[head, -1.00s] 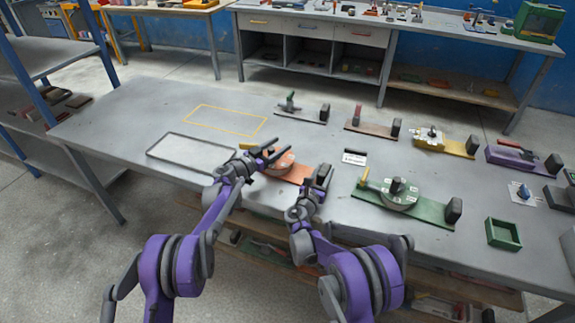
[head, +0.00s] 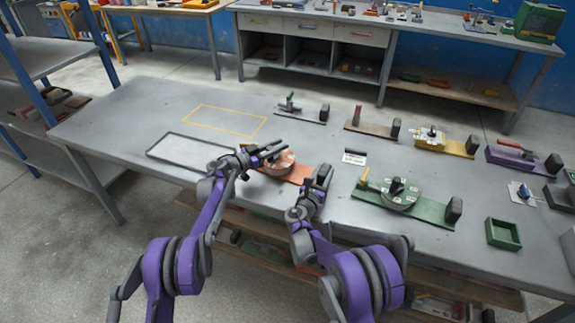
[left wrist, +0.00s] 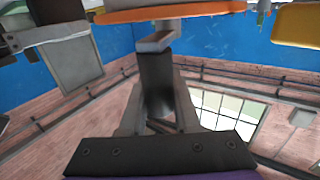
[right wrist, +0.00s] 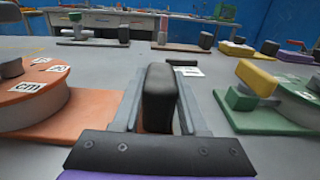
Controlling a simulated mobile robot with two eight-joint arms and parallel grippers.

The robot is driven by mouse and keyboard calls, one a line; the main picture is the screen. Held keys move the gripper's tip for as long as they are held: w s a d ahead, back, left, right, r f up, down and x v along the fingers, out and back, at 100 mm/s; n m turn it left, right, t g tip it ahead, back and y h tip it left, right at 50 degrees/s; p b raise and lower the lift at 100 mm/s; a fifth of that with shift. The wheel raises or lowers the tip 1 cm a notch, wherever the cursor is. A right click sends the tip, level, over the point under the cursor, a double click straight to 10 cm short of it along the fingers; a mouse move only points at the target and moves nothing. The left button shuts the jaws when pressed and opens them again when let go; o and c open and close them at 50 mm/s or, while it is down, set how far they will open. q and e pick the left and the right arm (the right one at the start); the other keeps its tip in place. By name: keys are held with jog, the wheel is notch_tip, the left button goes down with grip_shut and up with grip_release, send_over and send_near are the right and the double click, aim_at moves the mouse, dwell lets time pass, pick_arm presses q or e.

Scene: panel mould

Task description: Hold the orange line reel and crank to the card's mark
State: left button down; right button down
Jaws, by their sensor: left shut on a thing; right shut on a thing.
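The orange line reel (head: 300,174) stands on the table with an orange base and a round drum, which shows labels, one reading "cm", in the right wrist view (right wrist: 35,100). My left gripper (head: 272,150) is shut on the crank's dark upright handle (left wrist: 156,85), at the drum's far left side in the head view. My right gripper (head: 323,178) is shut on the black block (right wrist: 159,98) at the right end of the orange base. The white card (head: 354,158) lies flat behind the reel; its print is too small to read. My left arm partly hides the drum.
A green reel (head: 400,194) with a yellow crank stands to the right, near a green open box (head: 503,233). Several similar fixtures line the table's back. A grey tray (head: 165,156) and a yellow outline (head: 228,107) lie on the left, with bare table around them.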

pick_arm(q)
jog(key=m+g+h, duration=0.1)
jog(key=m+g, duration=0.1)
jog(key=shift+w+a+g+h, duration=0.2)
jog(key=shift+a+g+h, duration=0.1)
jog(key=shift+h, duration=0.1)
pick_arm(e)
jog(key=shift+a, duration=0.1)
pick_arm(q)
jog(key=shift+s+m+g, duration=0.1)
jog(key=shift+m+g, duration=0.2)
jog(key=shift+g, duration=0.2)
jog(key=shift+s+h, duration=0.1)
jog(key=shift+h, duration=0.2)
jog(key=c, duration=0.6)
grip_release()
jog(key=v, duration=1.2)
jog(key=shift+r, duration=0.1)
